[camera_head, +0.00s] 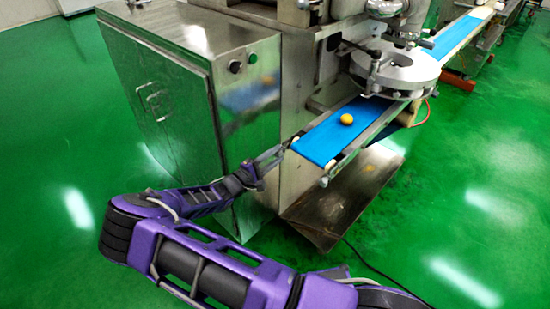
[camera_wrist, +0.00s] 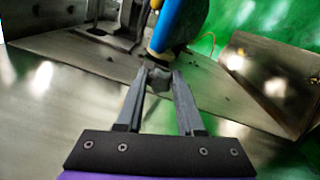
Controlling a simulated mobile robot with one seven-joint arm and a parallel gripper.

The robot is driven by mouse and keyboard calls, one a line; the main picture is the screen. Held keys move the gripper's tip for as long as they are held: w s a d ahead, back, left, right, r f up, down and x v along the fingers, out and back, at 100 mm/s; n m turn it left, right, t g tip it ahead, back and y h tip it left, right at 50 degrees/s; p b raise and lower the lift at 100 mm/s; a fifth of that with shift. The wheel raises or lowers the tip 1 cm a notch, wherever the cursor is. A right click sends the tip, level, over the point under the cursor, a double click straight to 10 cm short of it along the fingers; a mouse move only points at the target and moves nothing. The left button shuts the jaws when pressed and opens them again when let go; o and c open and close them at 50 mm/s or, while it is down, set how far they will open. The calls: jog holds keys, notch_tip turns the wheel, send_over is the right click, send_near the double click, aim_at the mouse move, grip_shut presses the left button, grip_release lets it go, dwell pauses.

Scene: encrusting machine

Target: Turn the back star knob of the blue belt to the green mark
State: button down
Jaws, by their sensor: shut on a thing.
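The blue belt (camera_head: 322,142) runs out from under the machine and carries a round yellow-orange piece (camera_head: 347,119). My gripper (camera_head: 284,147) is at the left side of the belt's near end. In the wrist view the blue belt (camera_wrist: 182,22) shows from its end, and my two fingers (camera_wrist: 158,74) are closed around a small grey knob (camera_wrist: 159,82) just below it. The fingers hide much of the knob, so its star shape and angle cannot be told. I cannot make out a green mark in either view.
A steel cabinet (camera_head: 165,95) stands close to the left of my gripper. A slanted steel plate (camera_head: 340,195) lies below the belt; a steel plate also shows at the right of the wrist view (camera_wrist: 270,85). Open green floor (camera_head: 470,180) lies to the right.

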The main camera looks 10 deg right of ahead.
jog(key=m, duration=0.2)
jog(key=m+b, duration=0.1)
jog(key=shift+f+m, duration=0.2)
jog(key=shift+m, duration=0.2)
jog(key=m+b, duration=0.2)
jog(key=m, duration=0.2)
jog(key=shift+f+m, duration=0.1)
jog(key=shift+m, duration=0.2)
jog(key=m+b, duration=0.1)
jog(key=m, duration=0.2)
jog(key=shift+a+m, duration=0.1)
jog(key=shift+m, duration=1.9)
jog(key=c, duration=0.5)
grip_release()
jog(key=v, duration=1.7)
jog(key=shift+s+a+p, duration=0.1)
jog(key=shift+a+p, duration=0.05)
jog(key=shift+p, duration=0.2)
